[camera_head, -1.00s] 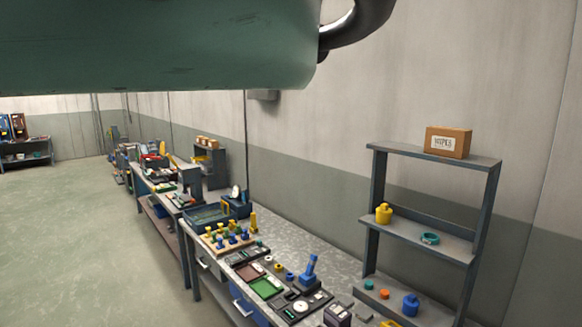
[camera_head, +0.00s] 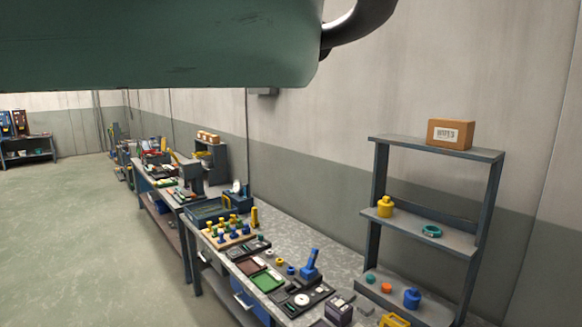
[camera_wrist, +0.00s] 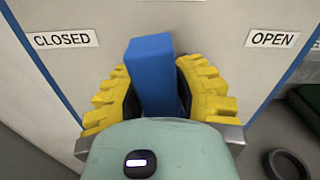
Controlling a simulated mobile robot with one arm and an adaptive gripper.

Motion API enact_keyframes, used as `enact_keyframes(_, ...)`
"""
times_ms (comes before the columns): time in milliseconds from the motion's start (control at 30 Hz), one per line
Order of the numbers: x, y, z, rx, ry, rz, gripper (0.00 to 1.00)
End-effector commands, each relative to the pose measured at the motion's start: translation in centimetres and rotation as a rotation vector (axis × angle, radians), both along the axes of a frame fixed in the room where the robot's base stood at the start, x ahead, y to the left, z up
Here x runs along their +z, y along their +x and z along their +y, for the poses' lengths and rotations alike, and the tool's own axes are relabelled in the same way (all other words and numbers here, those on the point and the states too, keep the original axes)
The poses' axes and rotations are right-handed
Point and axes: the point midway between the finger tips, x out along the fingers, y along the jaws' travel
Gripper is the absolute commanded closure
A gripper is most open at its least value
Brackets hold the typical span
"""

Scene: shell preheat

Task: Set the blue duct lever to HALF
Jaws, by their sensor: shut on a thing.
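The blue duct lever (camera_wrist: 152,72) shows in the wrist view, standing upright in the picture between the yellow ribbed pads of my gripper (camera_wrist: 160,85). My gripper is shut on it, with a pad on each side. A pale panel behind the lever carries a CLOSED label (camera_wrist: 62,40) at the left and an OPEN label (camera_wrist: 272,39) at the right. The lever stands between these two, somewhat nearer CLOSED. The head view does not show my gripper or this lever.
In the head view, a long workbench (camera_head: 298,236) with trays and small parts runs along the wall. A shelf unit (camera_head: 436,152) bears a cardboard box (camera_head: 450,134). Open floor (camera_head: 90,230) lies at the left. A dark ring (camera_wrist: 286,164) shows at the wrist view's lower right.

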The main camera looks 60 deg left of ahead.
Motion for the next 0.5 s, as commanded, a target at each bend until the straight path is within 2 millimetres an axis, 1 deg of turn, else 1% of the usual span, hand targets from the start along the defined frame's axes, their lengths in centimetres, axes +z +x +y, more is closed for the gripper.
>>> enact_keyframes(200, -0.09, -0.75, -0.08, -0.001, 0.008, -0.103, 1.0)
enact_keyframes(500, 0.02, -1.03, -0.1, 0.0, 0.013, -0.153, 1.0)
